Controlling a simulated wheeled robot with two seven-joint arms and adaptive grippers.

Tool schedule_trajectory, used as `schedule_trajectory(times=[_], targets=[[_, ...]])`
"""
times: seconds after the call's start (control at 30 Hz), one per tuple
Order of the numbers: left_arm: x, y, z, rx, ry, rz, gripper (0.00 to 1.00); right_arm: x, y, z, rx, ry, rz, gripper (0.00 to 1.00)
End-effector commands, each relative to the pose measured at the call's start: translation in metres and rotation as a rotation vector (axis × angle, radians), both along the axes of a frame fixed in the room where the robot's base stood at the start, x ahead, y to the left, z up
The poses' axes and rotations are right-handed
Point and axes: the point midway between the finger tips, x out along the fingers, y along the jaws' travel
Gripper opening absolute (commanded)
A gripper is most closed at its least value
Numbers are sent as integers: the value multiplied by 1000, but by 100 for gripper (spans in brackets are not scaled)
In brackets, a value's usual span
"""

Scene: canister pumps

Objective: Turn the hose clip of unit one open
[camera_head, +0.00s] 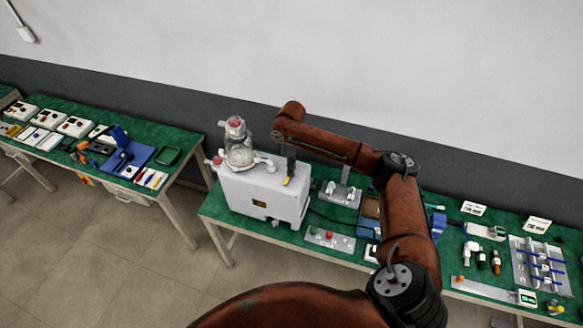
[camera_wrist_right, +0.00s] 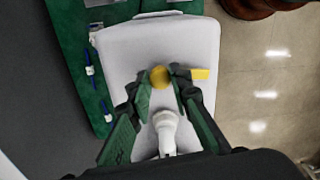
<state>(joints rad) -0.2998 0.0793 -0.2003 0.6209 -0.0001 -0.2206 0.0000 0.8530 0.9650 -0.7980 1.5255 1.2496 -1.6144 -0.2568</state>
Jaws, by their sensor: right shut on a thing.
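Unit one appears to be the white boxy pump unit (camera_head: 262,195) on the green table. It also fills the middle of the right wrist view (camera_wrist_right: 120,55). A yellow clip (camera_head: 287,182) shows at its top right edge. In the right wrist view, a round yellow end and a yellow tab (camera_wrist_right: 201,74) show at the fingertips. My right gripper (camera_head: 291,170) points down onto the unit's top and is shut on the yellow clip. A white spout (camera_wrist_right: 167,130) lies between its fingers. The fingers hide part of the clip. My left gripper is not in view.
Glass and red-capped fittings (camera_head: 238,150) stand on the unit's left top. A grey panel with a red button (camera_head: 328,237) lies in front of it. A metal bracket (camera_head: 340,194) stands to the right. More parts crowd the right table; another bench (camera_head: 100,150) stands left.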

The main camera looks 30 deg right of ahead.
Motion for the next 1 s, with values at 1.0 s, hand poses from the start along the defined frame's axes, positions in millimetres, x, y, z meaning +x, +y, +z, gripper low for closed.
schedule_trajectory(times=[1.0], targets=[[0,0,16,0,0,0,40,1,0,0,0,0,114,36]])
